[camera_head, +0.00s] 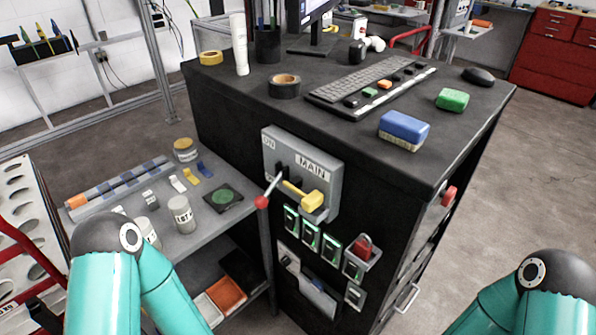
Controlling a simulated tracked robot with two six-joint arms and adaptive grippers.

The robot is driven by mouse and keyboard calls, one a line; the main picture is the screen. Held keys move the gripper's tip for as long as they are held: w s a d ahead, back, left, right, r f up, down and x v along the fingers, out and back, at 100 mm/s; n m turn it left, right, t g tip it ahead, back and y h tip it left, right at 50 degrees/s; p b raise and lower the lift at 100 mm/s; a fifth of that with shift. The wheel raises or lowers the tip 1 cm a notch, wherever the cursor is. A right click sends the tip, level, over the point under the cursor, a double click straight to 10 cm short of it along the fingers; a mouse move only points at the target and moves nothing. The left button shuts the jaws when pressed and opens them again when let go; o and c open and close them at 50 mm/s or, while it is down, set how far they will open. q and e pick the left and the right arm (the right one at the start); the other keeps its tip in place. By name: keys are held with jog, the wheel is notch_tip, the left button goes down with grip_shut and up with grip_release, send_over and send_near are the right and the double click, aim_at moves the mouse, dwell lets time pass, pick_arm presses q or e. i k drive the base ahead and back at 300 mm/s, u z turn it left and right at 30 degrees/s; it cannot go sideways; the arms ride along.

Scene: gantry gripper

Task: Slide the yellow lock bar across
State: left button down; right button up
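A grey switch box (288,148) marked MAIN and ON is on the side of the black cabinet. A yellow lock bar (312,201) lies across the lower part of its face, tilted down to the right, with a thick block at its right end. A lever with a red ball knob (262,202) sticks out from the box left of the bar, pointing down and left. Only links of my two teal arms show at the bottom left and bottom right. Both grippers are out of view, and neither visible arm link touches the box or the bar.
Green-lit modules (310,235) and a red padlock-like part (362,246) sit below the box. A grey shelf (232,221) with jars and small parts stands to the left. The cabinet top (340,145) holds a keyboard, tape and blocks. Open floor is at right.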

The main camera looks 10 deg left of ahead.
aim_at(309, 202)
jog(key=u, duration=0.75)
jog(key=k, duration=1.55)
jog(key=z, duration=0.75)
jog(key=i, duration=1)
